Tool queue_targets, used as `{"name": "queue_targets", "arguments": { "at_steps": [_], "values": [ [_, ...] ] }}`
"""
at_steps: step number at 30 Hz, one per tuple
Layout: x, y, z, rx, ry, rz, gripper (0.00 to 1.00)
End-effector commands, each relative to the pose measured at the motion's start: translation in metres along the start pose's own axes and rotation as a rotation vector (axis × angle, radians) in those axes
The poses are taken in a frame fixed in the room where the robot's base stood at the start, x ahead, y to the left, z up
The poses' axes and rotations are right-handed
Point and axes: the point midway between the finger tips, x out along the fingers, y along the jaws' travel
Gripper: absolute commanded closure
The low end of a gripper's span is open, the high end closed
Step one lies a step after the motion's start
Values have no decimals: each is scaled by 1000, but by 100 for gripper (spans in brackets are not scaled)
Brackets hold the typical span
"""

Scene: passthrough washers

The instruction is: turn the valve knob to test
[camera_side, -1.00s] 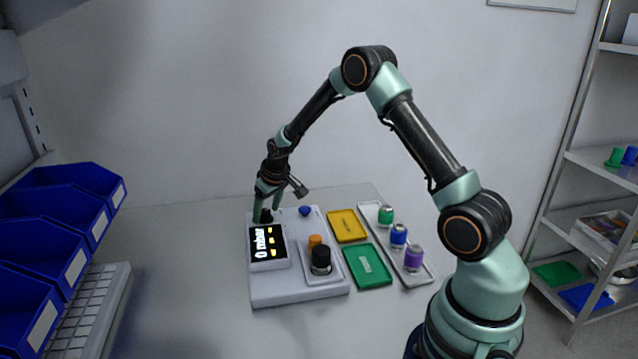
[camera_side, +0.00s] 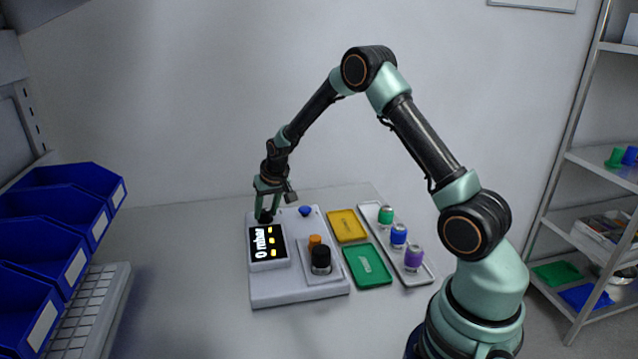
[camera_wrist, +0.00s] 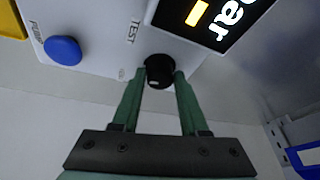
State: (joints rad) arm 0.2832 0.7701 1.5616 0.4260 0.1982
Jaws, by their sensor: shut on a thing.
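The black valve knob (camera_wrist: 159,71) sits on the white test station (camera_side: 300,296), near the printed word TEST in the wrist view. My gripper (camera_wrist: 160,78) points down at the knob, with one green finger on each side, shut on it. In the side view my gripper (camera_side: 265,212) is at the station's back left corner, and the knob there is mostly hidden by the fingers. Which way the knob points is not clear.
A blue button (camera_wrist: 62,51) marked PUMP is beside the knob. A black cylinder (camera_side: 321,258) and an orange part (camera_side: 314,241) stand at the station's front right. Yellow (camera_side: 347,226) and green (camera_side: 367,266) trays and a rack (camera_side: 422,273) of coloured pieces lie to the right.

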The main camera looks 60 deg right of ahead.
Motion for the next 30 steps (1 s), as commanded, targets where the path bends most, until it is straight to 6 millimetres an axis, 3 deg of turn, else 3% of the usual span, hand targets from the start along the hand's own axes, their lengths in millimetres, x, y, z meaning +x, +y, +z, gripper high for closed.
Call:
{"name": "queue_targets", "arguments": {
  "at_steps": [7,8,10,22,30],
  "values": [
    [0,-3,-1,-2,3,-2,100],
    [0,-3,-1,-3,3,-3,53],
    [0,-3,-1,-4,3,-3,28],
    [-4,-2,-1,-3,2,-2,28],
    [-39,-2,-2,-3,6,-2,28]
  ]
}}
